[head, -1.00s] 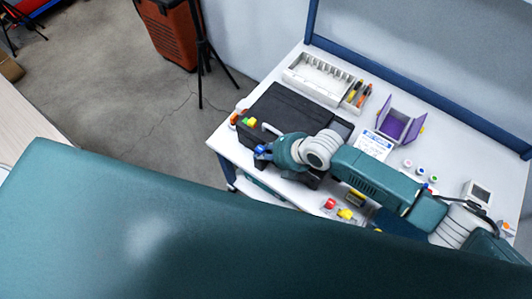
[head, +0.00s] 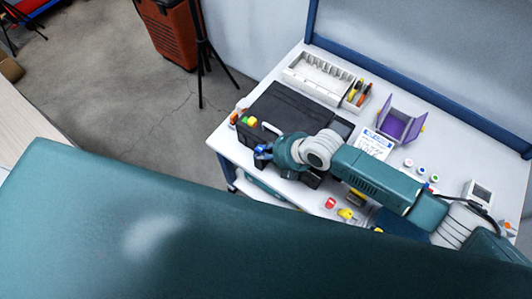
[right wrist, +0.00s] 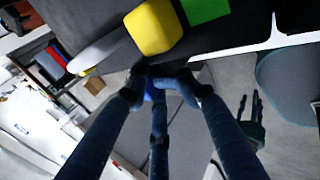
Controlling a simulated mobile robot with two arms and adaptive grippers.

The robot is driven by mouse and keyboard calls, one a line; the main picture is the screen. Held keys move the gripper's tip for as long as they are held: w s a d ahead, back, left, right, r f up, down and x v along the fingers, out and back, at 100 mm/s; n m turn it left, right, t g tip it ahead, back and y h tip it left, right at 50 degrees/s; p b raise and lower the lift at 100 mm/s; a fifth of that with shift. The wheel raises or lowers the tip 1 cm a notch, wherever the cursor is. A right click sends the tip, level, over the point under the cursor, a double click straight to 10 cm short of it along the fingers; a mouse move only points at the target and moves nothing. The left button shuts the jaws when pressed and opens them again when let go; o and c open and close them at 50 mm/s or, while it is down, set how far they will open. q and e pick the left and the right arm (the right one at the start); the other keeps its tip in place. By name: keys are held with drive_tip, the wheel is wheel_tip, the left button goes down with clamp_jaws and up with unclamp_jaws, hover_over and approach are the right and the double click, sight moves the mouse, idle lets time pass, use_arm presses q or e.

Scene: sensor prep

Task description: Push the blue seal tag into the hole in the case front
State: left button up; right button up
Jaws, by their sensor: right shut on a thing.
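The black case (head: 278,106) lies on the white table; its dark edge also shows across the top of the right wrist view (right wrist: 226,36). My right gripper (head: 259,153) is at the case's front left. In the right wrist view its fingers (right wrist: 160,82) are shut on a small blue thing, seemingly the blue seal tag (right wrist: 152,93), mostly hidden between them. The fingertips are close to the case front; I cannot tell whether the tag touches it. The hole is not visible. My left gripper (right wrist: 249,108) shows in the right wrist view, its fingers apart and empty.
Yellow (right wrist: 153,26) and green (right wrist: 206,9) blocks are on the case beside a pale handle (head: 271,128). A white tray (head: 309,82), purple holder (head: 395,128) and printed card (head: 374,145) stand behind. Small red and yellow parts (head: 345,214) lie at the front.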

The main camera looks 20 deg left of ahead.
drive_tip(key=shift+s+f, duration=0.1)
drive_tip(key=o, duration=1)
drive_tip(key=shift+d, duration=0.1)
drive_tip(key=shift+o, duration=1.4)
drive_tip(key=shift+w, duration=0.2)
drive_tip(key=shift+w+r, duration=0.1)
drive_tip(key=shift+r, duration=0.1)
wheel_tip(320, 180, up, 7)
drive_tip(key=p, duration=0.5)
drive_tip(key=shift+s+f+p, duration=0.15)
drive_tip(key=shift+s+p, duration=0.05)
drive_tip(key=shift+p, duration=0.15)
